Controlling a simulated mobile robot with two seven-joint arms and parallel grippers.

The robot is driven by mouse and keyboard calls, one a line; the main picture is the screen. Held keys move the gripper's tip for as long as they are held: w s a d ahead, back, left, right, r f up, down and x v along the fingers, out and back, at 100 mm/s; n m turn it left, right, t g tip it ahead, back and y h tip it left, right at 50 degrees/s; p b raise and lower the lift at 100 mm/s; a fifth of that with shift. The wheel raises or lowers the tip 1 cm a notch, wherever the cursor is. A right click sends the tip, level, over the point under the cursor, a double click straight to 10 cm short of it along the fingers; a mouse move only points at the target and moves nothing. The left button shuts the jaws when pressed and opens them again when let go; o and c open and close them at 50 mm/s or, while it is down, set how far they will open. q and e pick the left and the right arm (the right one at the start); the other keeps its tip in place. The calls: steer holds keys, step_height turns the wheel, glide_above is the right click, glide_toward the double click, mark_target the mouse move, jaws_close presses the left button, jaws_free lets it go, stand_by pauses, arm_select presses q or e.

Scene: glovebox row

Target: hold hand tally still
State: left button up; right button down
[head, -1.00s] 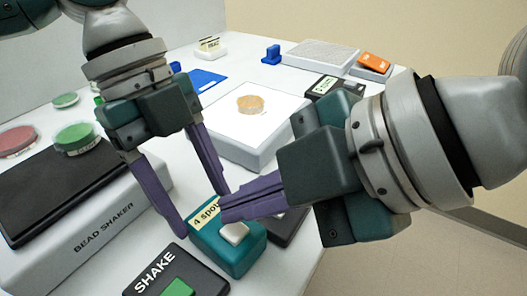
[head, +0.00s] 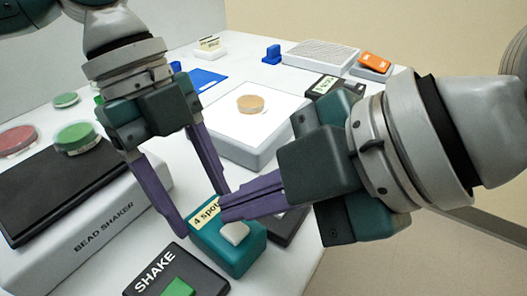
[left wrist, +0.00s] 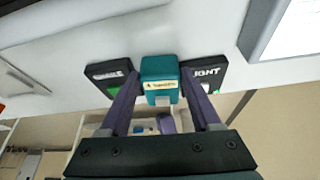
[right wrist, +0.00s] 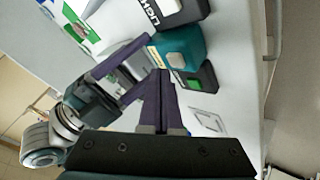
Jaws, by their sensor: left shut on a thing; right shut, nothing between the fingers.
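The hand tally is a teal box (head: 240,255) with a cream label, partly readable as "4 spou", and a pale button (head: 235,233) on top. It sits on the bench between two dark switch boxes. My left gripper (head: 205,214) is shut on its sides; the left wrist view shows the tally (left wrist: 160,68) between the fingers. My right gripper (head: 222,210) is shut and empty, its tips by the tally's top, covering part of the label. The right wrist view shows these tips beside the tally (right wrist: 188,40); I cannot tell whether they touch.
A black SHAKE box (head: 165,275) with a green button is at the front, near the bead shaker (head: 110,225). A LIGHT box (left wrist: 205,75) is on the tally's other side. Dishes lie at left.

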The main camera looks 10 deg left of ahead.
mark_target(247, 231)
steer(key=shift+f, duration=0.15)
stand_by(0.3)
steer(key=shift+f, duration=0.3)
steer(key=shift+f, duration=0.4)
stand_by(0.5)
stand_by(0.3)
steer(key=shift+r, duration=0.85)
steer(key=shift+r, duration=0.1)
steer(key=shift+r, duration=2.4)
stand_by(0.4)
